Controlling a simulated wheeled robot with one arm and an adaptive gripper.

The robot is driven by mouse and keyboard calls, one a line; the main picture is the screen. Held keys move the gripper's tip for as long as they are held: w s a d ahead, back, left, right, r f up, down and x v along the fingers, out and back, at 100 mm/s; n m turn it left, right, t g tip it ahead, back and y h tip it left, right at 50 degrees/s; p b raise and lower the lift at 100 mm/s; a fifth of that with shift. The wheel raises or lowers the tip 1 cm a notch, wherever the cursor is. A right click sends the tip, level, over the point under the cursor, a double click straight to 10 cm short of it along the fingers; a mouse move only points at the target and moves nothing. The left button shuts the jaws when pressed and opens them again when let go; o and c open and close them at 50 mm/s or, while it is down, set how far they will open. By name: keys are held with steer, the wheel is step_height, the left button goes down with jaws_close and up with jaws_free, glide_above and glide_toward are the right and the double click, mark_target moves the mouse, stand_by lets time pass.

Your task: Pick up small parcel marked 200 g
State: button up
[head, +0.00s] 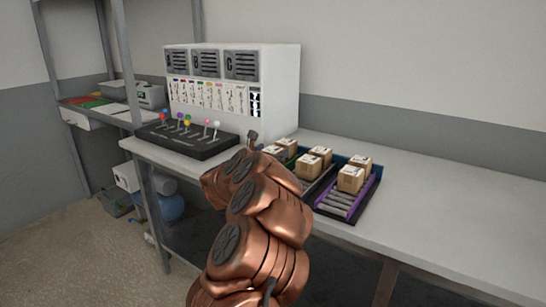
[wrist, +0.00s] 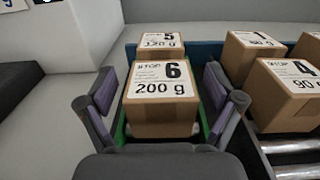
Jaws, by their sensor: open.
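The small parcel marked 200 g (wrist: 160,108) is a brown cardboard box with a white label that reads 6 and 200 g. It sits in a green-edged lane in the wrist view. My gripper (wrist: 160,105) is open, with one finger on each side of this parcel. I cannot tell whether the fingers touch it. In the head view my copper-coloured arm reaches toward the lanes and hides the gripper and much of the green lane.
A parcel marked 5, 120 g (wrist: 162,44) stands right behind. Parcels marked 1 (wrist: 248,58) and 4, 90 g (wrist: 284,97) stand in the lane to the right. A purple-edged lane (head: 338,208) holds more parcels. A white cabinet (head: 283,95) and lever box (head: 180,142) stand left. The table's right side (head: 455,220) is clear.

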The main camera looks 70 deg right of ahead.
steer(key=shift+s+d, duration=0.2)
steer(key=shift+d, duration=0.7)
steer(key=c, duration=1.3)
